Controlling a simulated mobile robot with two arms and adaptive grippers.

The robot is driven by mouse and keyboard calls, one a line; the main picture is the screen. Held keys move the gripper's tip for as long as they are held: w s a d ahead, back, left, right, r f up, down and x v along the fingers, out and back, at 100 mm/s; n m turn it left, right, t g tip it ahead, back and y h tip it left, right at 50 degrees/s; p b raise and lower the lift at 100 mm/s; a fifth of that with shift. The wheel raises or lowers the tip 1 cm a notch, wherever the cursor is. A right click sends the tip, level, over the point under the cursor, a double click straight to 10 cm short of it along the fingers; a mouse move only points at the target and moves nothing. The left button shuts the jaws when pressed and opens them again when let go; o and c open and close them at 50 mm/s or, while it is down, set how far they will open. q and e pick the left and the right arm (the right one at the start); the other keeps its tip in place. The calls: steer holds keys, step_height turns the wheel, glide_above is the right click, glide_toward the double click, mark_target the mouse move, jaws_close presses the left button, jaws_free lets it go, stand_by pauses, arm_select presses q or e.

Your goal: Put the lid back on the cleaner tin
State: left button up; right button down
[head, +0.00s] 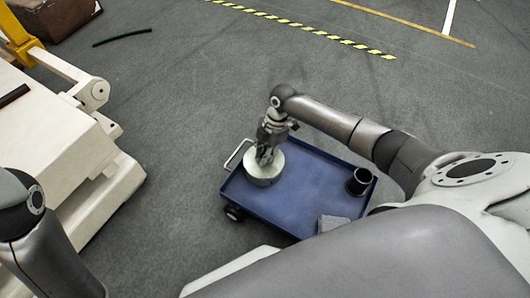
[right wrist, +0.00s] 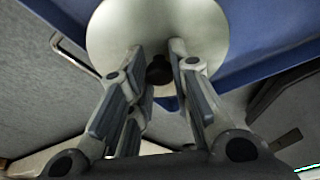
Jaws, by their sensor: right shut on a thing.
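The pale, round cleaner tin (head: 263,182) stands at the left end of the blue cart top. Its pale disc-shaped lid (head: 275,162) shows over the tin, under my right gripper (head: 264,156). In the right wrist view the lid (right wrist: 113,33) fills the top middle, with a dark knob (right wrist: 158,72) between the fingers of the right gripper (right wrist: 157,60). The right gripper is shut on the lid by this knob. The lid appears to be at the tin's top, but I cannot tell whether it is fully seated or slightly above the rim. My left gripper is out of view.
The blue cart (head: 306,192) has a raised rim and a pale handle (head: 236,151) at its left. A dark cup (head: 360,181) and a grey block or cloth (head: 333,223) are at its right. The cart's middle is clear. A white machine (head: 50,140) stands at the left.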

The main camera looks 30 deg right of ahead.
steer(key=c, duration=1.3)
jaws_free()
steer(key=shift+o, duration=0.3)
steer(key=o, duration=0.5)
